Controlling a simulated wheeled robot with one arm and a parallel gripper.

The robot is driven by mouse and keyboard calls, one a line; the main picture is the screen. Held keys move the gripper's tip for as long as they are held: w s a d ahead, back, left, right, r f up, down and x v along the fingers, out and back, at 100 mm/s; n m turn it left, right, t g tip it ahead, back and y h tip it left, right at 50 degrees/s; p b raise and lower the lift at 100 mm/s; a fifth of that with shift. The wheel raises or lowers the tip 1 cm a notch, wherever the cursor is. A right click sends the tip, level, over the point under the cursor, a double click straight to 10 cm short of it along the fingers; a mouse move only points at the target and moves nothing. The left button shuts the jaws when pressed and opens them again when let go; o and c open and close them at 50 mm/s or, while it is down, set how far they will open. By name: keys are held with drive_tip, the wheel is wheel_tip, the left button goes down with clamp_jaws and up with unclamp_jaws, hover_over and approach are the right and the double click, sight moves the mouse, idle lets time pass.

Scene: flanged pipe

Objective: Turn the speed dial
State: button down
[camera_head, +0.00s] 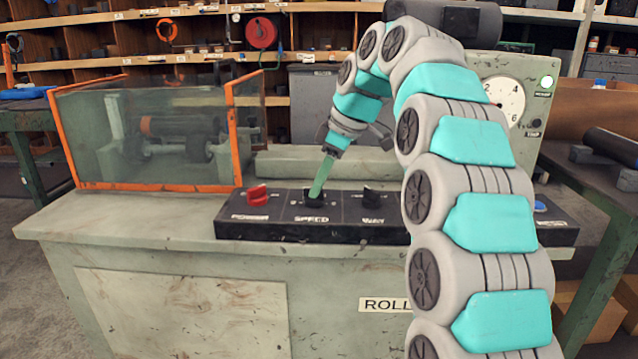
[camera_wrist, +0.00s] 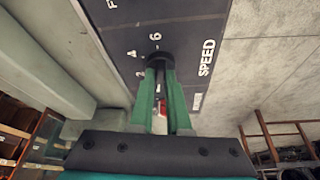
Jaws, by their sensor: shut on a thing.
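The black speed dial (camera_head: 313,200) sits on the dark control panel (camera_head: 240,222) above the label SPEED. In the wrist view the speed dial (camera_wrist: 160,60) is a small dark knob between the fingertips, with the digits 2, 4 and 6 beside it. My gripper (camera_head: 318,190) reaches down to the dial from above, slightly tilted. In the wrist view my gripper's green fingers (camera_wrist: 161,68) meet on the dial, shut on it. The fingertips hide part of the knob, so I cannot tell where it points.
A red knob (camera_head: 257,193) stands left of the dial, over the label POWER. A black knob (camera_head: 372,197) labelled WAY stands to the right. A clear guard with orange edges (camera_head: 236,130) rises behind the panel at left. A round gauge (camera_head: 503,100) is at upper right.

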drive_tip(key=shift+n+g, duration=0.3)
drive_tip(key=shift+n, duration=0.2)
idle(0.3)
drive_tip(key=c, duration=0.9)
unclamp_jaws()
